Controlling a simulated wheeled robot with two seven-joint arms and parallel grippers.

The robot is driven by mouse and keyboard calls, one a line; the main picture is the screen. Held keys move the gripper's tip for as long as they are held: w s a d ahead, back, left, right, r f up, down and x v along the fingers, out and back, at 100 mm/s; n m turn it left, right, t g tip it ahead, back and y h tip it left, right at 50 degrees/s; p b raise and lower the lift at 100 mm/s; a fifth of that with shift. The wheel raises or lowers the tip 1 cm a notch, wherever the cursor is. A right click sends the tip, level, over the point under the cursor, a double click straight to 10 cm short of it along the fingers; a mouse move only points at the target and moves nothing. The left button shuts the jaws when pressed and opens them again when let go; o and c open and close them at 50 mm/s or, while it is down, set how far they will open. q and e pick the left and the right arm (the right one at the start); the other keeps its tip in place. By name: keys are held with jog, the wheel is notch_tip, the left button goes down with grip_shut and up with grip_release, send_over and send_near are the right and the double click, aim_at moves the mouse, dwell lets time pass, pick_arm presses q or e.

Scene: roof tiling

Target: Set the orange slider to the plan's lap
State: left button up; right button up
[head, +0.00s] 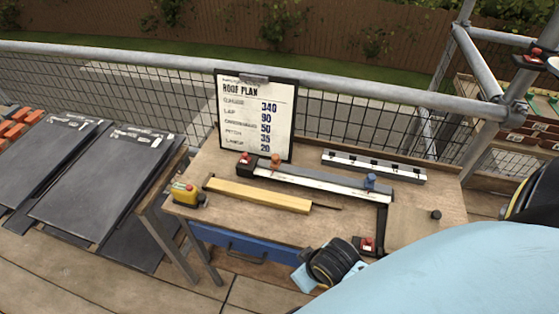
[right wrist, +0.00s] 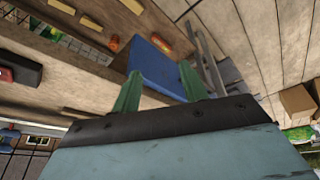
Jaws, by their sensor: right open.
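The roof plan board (head: 256,115) stands at the back of the bench and reads "LAP 90". The orange slider (head: 276,160) sits near the left end of a pale scaled rail (head: 325,184). The scale's figures are too small to read. My right gripper shows in the right wrist view (right wrist: 160,90), its two green fingers apart with nothing held between them. In the head view its pale blue hand (head: 304,278) is low at the bench's front edge, well short of the orange slider; the fingertips are hidden. My left gripper is not in view.
The wooden bench (head: 225,165) also carries a yellow wooden bar (head: 258,195), a yellow-black device (head: 187,195) and a grey strip (head: 373,166). A blue drawer (head: 245,244) is under its front. Dark slates (head: 95,185) lie left. A mesh railing runs behind.

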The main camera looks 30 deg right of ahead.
aim_at(277, 158)
jog(key=w+d+r+t, duration=0.2)
jog(key=w, duration=0.1)
jog(key=w+d+r+m+t, duration=0.1)
jog(key=w+d+r+t, duration=0.1)
jog(key=w+r, duration=0.1)
jog(key=w+d+r+t, duration=0.1)
jog(key=w+d+r, duration=0.1)
jog(key=w, duration=0.2)
jog(key=shift+w+d+r+m+t+h, duration=0.2)
jog(key=shift+w+d+m+t+h, duration=0.05)
jog(key=shift+w+m+t+h, duration=0.15)
jog(key=w+d+r+t, duration=0.4)
jog(key=w+r, duration=0.1)
jog(key=w, duration=0.1)
jog(key=shift+m, duration=0.4)
jog(key=x, duration=0.4)
jog(key=b+x, duration=0.1)
jog(key=x, duration=0.3)
jog(key=f+x, duration=0.1)
jog(key=x, duration=0.4)
jog(key=shift+s+b, duration=0.2)
jog(key=shift+b, duration=0.15)
grip_shut()
